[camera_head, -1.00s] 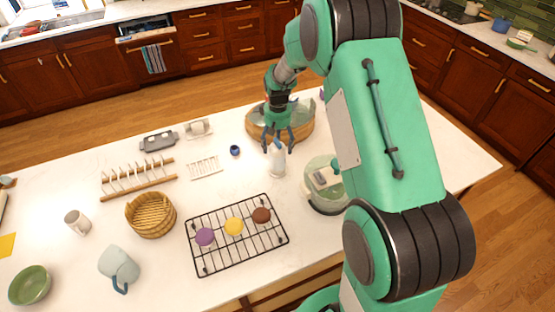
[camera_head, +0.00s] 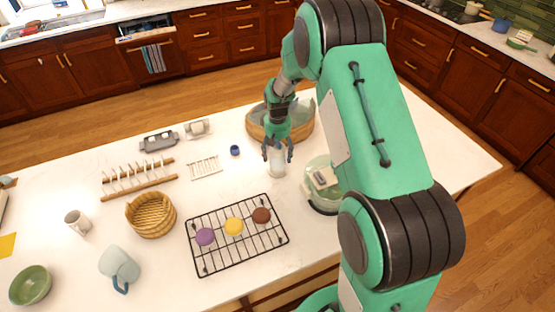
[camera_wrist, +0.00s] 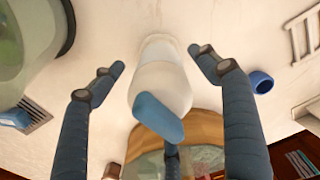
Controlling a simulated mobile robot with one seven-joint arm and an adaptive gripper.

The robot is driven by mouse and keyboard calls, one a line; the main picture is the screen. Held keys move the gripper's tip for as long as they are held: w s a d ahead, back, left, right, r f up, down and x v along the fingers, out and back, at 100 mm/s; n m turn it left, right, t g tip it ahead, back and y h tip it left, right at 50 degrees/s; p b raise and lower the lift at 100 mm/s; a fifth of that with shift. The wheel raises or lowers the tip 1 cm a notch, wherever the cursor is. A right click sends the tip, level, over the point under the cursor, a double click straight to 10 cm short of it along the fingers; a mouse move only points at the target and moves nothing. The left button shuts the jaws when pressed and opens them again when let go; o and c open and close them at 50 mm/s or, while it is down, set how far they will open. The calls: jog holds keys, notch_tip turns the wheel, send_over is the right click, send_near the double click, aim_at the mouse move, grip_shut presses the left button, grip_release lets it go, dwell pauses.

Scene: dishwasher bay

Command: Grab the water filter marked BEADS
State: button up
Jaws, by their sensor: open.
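No label reading BEADS can be read in either view, so I cannot tell which thing is the marked water filter. A white bottle-like thing (camera_head: 277,166) with a blue top stands upright on the white counter. It also shows in the wrist view (camera_wrist: 165,80), with its blue top (camera_wrist: 158,115) towards the camera. My gripper (camera_head: 278,157) is open above and around its upper part, which the fingers hide in the head view. In the wrist view my gripper (camera_wrist: 157,63) has spread fingers on either side of it, with gaps visible.
A wooden-rimmed basin (camera_head: 252,128) stands just behind, and a round green-lined container (camera_head: 318,166) stands to the right, both close to my gripper. A small blue cup (camera_head: 235,150) and a white rack (camera_head: 204,167) are left. A black cooling rack (camera_head: 240,256) lies in front.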

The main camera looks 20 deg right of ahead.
jog(key=shift+c, duration=0.5)
jog(key=c, duration=1.6)
jog(key=shift+o, duration=0.2)
jog(key=shift+r, duration=0.1)
jog(key=shift+r, duration=4.95)
